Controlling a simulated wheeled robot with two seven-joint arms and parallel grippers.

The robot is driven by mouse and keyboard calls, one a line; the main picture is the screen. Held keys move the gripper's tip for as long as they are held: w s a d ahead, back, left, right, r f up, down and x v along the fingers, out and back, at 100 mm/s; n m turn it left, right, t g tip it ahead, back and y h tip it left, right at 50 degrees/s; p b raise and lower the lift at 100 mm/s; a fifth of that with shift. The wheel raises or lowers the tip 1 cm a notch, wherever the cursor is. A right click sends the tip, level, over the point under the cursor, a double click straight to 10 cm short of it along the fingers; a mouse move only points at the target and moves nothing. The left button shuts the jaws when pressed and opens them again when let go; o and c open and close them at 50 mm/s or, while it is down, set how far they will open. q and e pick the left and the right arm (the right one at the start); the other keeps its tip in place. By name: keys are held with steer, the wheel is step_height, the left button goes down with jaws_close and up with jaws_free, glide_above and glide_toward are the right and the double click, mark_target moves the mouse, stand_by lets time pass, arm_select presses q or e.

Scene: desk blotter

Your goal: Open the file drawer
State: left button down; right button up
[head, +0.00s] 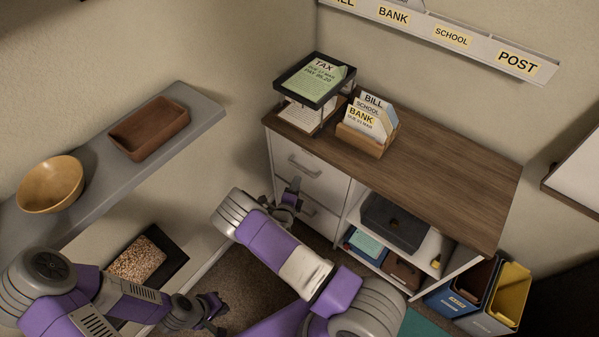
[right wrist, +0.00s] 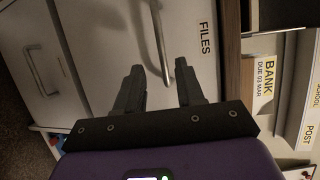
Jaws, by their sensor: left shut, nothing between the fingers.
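The file drawer (head: 323,179) is the upper drawer of the white cabinet under the wooden desktop. Its front carries the word FILES (right wrist: 205,45) in the right wrist view, and it looks closed. Its metal bar handle (head: 305,167) also shows in the right wrist view (right wrist: 158,35). My right gripper (head: 293,187) is open in front of the drawer. In the right wrist view its two fingers (right wrist: 160,75) are spread, with one end of the handle appearing between them; contact cannot be told. My left gripper (head: 217,312) is shut and empty, low at the left.
A lower drawer with its own handle (right wrist: 38,65) sits below. On the desktop (head: 450,170) stand a paper tray (head: 316,82) and a letter holder (head: 362,140). A grey shelf (head: 90,170) with a wooden tray (head: 150,127) and bowl (head: 50,185) is at left. Bins (head: 510,290) stand at right.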

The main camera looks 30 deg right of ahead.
steer(key=b+x, duration=0.2)
steer(key=x, duration=0.5)
steer(key=shift+w, duration=0.4)
steer(key=shift+c, duration=0.5)
jaws_close()
